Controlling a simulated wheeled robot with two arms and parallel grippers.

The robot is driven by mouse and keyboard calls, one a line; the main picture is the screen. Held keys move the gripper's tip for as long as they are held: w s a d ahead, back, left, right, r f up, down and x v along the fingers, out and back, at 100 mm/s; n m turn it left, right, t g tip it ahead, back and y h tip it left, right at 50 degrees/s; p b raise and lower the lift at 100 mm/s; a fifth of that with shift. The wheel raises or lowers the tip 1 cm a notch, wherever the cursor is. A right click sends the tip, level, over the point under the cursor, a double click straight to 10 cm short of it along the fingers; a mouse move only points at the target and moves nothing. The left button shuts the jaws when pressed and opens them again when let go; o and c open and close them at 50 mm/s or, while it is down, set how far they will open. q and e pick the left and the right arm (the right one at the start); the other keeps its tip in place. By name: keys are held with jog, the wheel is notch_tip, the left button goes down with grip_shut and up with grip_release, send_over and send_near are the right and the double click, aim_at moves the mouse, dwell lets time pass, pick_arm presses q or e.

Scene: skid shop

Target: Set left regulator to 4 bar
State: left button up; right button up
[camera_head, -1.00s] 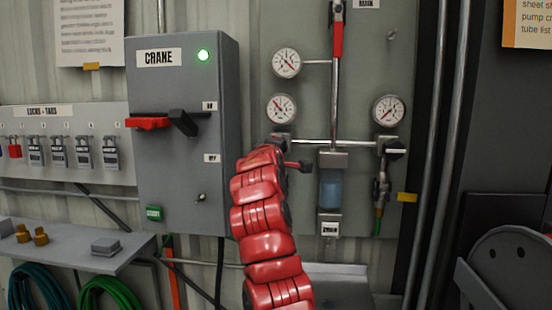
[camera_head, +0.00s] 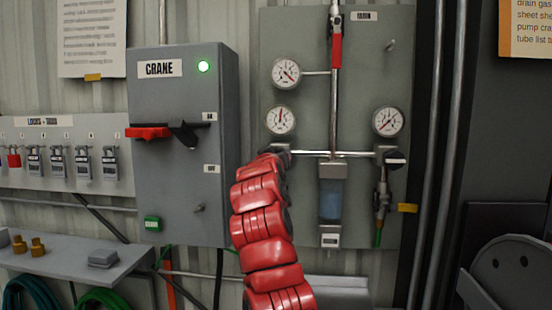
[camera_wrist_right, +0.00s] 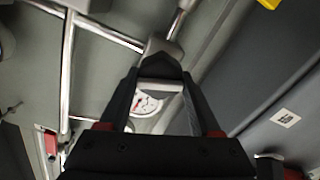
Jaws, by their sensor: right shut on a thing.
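The left regulator's gauge (camera_head: 281,120) is on the grey panel, its needle pointing nearly straight up; its numbers are too small to read. The regulator's knob below it is mostly hidden by my red right arm in the head view. My right gripper (camera_wrist_right: 160,72) is shut on a dark knob in the right wrist view, with a white gauge (camera_wrist_right: 146,106) showing between its fingers. In the head view the gripper is largely hidden at the arm's end. My left gripper is not in view.
Another gauge (camera_head: 285,73) sits above, and a right gauge (camera_head: 387,121) is across the pipe. A red-handled lever (camera_head: 336,44) and a blue bowl filter (camera_head: 330,204) are on the panel. The crane box (camera_head: 182,140) stands close on the left.

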jog(key=m, duration=0.4)
jog(key=shift+m, duration=0.3)
jog(key=shift+m+p, duration=0.35)
jog(key=shift+m, duration=1.45)
jog(key=o, duration=1.4)
jog(key=shift+c, duration=0.2)
jog(key=shift+s, duration=0.1)
